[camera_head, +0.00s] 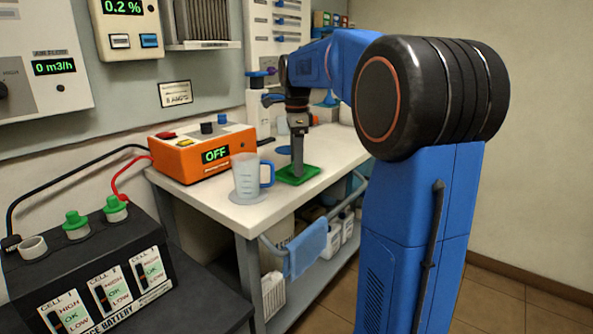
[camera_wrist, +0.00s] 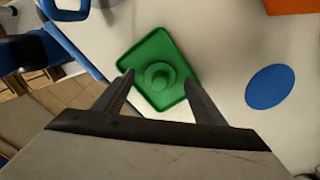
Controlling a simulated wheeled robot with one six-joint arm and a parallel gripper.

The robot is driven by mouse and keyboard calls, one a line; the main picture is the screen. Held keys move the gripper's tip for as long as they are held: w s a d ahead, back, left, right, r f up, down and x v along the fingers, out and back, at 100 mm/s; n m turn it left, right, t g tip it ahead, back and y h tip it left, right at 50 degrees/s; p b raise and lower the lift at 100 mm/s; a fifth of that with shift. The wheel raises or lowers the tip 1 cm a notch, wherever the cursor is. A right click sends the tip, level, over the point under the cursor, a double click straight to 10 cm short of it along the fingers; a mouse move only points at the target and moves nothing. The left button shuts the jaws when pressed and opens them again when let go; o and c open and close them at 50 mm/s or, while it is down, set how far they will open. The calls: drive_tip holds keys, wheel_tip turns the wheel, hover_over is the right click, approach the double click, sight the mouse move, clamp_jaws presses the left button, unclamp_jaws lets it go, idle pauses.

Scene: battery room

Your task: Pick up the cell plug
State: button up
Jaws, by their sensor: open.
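The cell plug (camera_wrist: 160,75) is green and round with a raised knob, and lies in a small green tray (camera_wrist: 135,58) on the white bench. In the head view the tray (camera_head: 309,168) is beside the measuring jug, and my gripper hides the plug. My gripper (camera_head: 297,173) points down over the tray. In the wrist view my gripper (camera_wrist: 160,78) is open, one finger on each side of the plug, with nothing held. I cannot tell the exact height of the fingertips above the tray.
A measuring jug (camera_head: 246,178) with a blue handle stands just left of the tray. An orange charger (camera_head: 200,155) reading OFF is behind it. A blue disc (camera_wrist: 270,87) lies on the bench. The black battery (camera_head: 90,270) at left has one open cell neck (camera_head: 33,247) and two green plugs.

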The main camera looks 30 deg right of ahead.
drive_tip(key=shift+f, duration=0.5)
drive_tip(key=c, duration=1.1)
drive_tip(key=shift+r, duration=0.1)
wheel_tip(320, 180, up, 10)
drive_tip(key=shift+f, duration=0.1)
